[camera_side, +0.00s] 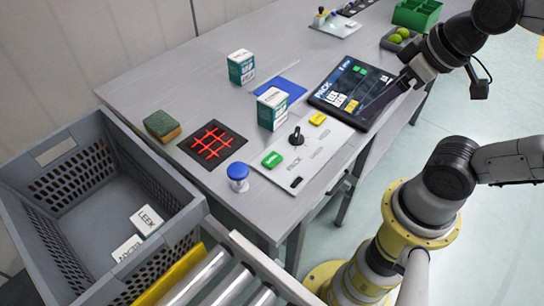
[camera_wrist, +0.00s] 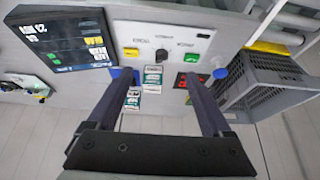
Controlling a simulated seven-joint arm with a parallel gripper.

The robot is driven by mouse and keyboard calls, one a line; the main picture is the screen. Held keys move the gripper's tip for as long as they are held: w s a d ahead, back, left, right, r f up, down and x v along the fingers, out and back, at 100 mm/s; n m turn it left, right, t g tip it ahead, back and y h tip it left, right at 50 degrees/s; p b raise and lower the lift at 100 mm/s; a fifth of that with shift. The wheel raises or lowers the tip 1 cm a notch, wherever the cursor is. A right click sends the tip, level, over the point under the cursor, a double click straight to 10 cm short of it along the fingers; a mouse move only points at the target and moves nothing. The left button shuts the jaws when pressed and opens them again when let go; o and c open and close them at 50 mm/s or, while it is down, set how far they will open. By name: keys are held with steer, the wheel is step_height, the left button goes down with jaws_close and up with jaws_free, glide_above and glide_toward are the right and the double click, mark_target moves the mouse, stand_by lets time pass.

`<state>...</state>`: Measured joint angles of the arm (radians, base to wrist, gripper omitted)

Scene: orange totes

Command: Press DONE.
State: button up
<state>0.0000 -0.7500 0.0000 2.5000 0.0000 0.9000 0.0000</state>
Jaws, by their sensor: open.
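A dark touch screen headed PACK (camera_side: 350,92) lies on the grey table; it also shows at the upper left in the wrist view (camera_wrist: 68,42). It has a column of small buttons, some green, whose labels are too small to read. A pale control panel (camera_side: 310,150) beside it has a green button (camera_side: 272,160), a yellow button (camera_side: 318,119) and a black knob (camera_side: 296,136). I cannot tell which control reads DONE. My gripper (camera_wrist: 155,76) is open and empty. In the side view it is above the right part of the screen, apparently not touching it.
Two green-and-white boxes (camera_side: 241,66) (camera_side: 272,108) stand near a blue mat (camera_side: 280,89). A blue mushroom button (camera_side: 238,172), a red-grid pad (camera_side: 212,145) and a sponge (camera_side: 161,125) are nearby.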

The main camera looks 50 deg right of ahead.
jaws_close()
stand_by(1.4)
